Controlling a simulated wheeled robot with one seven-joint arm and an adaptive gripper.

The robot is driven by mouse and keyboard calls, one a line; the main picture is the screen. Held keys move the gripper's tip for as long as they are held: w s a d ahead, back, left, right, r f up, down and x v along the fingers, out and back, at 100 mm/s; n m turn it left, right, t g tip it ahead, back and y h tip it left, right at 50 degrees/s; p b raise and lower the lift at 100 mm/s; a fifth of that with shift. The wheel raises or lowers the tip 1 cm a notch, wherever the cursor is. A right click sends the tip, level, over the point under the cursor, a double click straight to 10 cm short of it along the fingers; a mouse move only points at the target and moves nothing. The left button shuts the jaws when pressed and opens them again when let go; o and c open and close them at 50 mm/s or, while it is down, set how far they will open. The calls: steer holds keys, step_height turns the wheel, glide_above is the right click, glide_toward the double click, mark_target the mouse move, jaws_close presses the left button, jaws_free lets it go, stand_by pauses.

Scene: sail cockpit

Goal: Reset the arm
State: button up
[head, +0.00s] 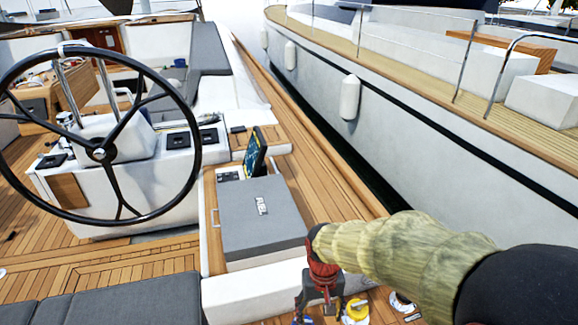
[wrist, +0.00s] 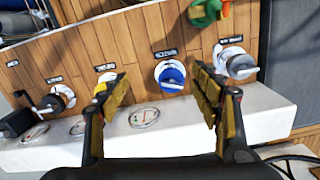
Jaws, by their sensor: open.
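My gripper (wrist: 160,82) is open, with its two yellow-padded fingers apart and nothing between them in the wrist view. It points at a wooden panel with a row of labelled caps. A blue cap (wrist: 171,74) on a white base shows between the fingers, but I cannot tell the distance to it. In the head view my arm (head: 400,250), in a pale yellow-green sleeve, reaches in from the lower right. Its red and dark gripper end hangs at the bottom edge, where the fingertips are hard to make out.
A green and orange object (wrist: 204,12) lies above. A grey-lidded box (head: 262,215), steering wheel (head: 100,153) and neighbouring hull (head: 420,140) surround the arm.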

steer(key=s+d+r+t, duration=0.2)
steer(key=s+d+r, duration=0.1)
steer(key=r, duration=0.3)
steer(key=s+d+r+t, duration=0.2)
steer(key=s+d+r, duration=0.2)
steer(key=r, duration=0.3)
steer(key=s+d+r+m+t, duration=0.1)
steer(key=s+d+r+t, duration=0.1)
steer(key=s+d+r, duration=0.2)
steer(key=v, duration=0.3)
steer(key=shift+r, duration=0.1)
